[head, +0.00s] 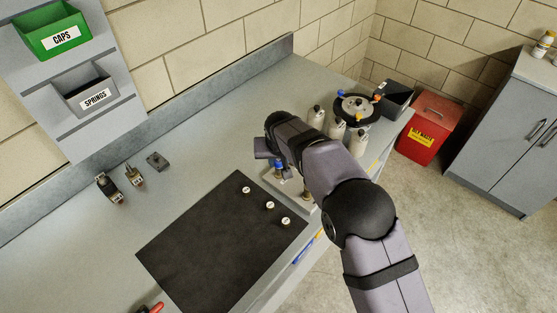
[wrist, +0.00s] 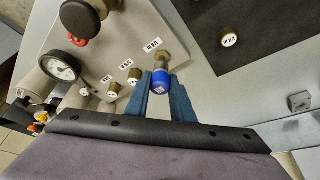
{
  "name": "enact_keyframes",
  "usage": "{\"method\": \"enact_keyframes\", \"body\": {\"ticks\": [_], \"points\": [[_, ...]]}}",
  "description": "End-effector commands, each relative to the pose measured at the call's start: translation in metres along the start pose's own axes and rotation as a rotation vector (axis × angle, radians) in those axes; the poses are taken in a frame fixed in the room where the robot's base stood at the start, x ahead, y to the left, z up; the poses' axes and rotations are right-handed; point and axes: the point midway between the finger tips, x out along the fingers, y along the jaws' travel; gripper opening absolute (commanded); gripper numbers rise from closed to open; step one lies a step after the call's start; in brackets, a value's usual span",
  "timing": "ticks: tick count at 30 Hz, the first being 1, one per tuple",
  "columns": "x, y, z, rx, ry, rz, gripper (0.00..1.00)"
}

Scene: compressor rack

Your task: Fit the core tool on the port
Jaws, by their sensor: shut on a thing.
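My gripper (wrist: 160,85) is shut on a small blue cylinder with a white label, which looks like the core tool (wrist: 161,81). Its blue end also shows in the head view (head: 278,164), partly hidden by my arm. A brass fitting (wrist: 173,58) lies directly beyond the blue end, by a label on the light grey plate (wrist: 130,25). I cannot tell whether this brass is part of the tool or the port, or whether the tool is seated. Several brass, white-topped fittings (wrist: 134,75) stand in a row on the plate.
A dark mat (head: 205,250) holds three small white-topped caps (head: 269,205). A pressure gauge (wrist: 60,66) and a black knob (wrist: 80,17) are near the plate. Two fittings (head: 134,175) and a grey block (head: 157,161) stand on the bench left. Bottles (head: 317,116) stand beyond my arm.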

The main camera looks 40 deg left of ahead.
Motion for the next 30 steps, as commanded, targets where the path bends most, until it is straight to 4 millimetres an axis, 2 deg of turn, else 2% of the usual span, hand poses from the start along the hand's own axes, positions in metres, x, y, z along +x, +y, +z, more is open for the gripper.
{"method": "enact_keyframes", "body": {"ticks": [12,30], "points": [[0.011,0.000,0.004,0.000,0.000,0.000,0.00],[0.013,0.000,0.005,0.000,0.000,0.000,0.00]]}}
